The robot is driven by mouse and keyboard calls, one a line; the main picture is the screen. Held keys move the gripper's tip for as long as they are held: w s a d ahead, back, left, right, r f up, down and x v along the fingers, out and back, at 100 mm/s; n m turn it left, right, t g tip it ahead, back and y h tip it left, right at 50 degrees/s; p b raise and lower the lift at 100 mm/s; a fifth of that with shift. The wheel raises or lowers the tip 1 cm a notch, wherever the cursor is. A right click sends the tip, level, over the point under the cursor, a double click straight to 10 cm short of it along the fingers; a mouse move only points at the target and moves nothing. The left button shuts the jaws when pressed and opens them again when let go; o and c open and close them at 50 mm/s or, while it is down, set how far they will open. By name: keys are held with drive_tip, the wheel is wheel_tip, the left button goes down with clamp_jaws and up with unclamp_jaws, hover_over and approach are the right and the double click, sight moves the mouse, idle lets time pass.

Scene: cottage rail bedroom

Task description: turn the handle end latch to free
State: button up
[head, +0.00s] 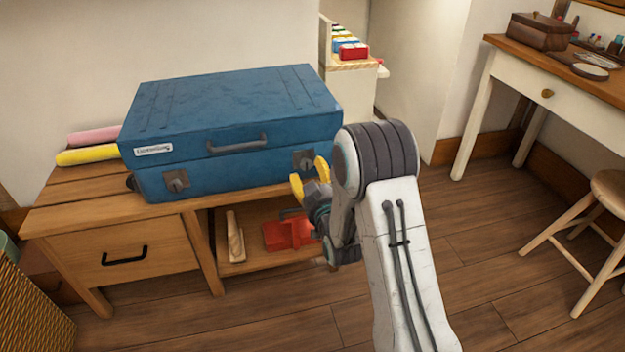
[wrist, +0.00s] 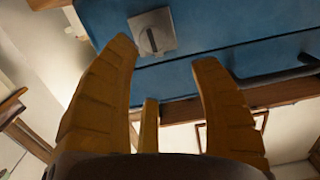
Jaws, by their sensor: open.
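A blue suitcase (head: 225,110) lies closed on a wooden bench, its dark handle (head: 237,143) on the front face. A grey latch (head: 306,159) is on the right of the front and a second latch (head: 176,180) on the left. My gripper (head: 309,174) is open and empty, close in front of the right latch. In the wrist view a square latch plate (wrist: 163,22) with a dark turn bar, slightly tilted from upright, shows just beyond my open yellow fingers (wrist: 163,50). The fingers look apart from the bar. Whether they touch the suitcase I cannot tell.
The bench (head: 75,215) has a drawer and an open shelf with a red object (head: 285,233). Pink (head: 95,135) and yellow (head: 85,156) rolls lie left of the suitcase. A desk (head: 480,110) and stool (head: 610,188) stand right. The floor between is clear.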

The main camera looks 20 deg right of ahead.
sight(307, 166)
drive_tip(key=shift+t, duration=0.3)
drive_tip(key=shift+w+d+f+b, duration=0.1)
drive_tip(key=shift+w+f+b, duration=0.3)
drive_tip(key=shift+w, duration=0.85)
drive_tip(key=shift+w+d+f+b, duration=0.1)
drive_tip(key=shift+w+f+b, duration=0.3)
drive_tip(key=shift+w, duration=0.85)
drive_tip(key=shift+w+d+f+b, duration=0.1)
drive_tip(key=shift+w+f+b, duration=0.3)
drive_tip(key=shift+w, duration=0.85)
drive_tip(key=shift+o, duration=0.2)
drive_tip(key=shift+r, duration=0.15)
clamp_jaws()
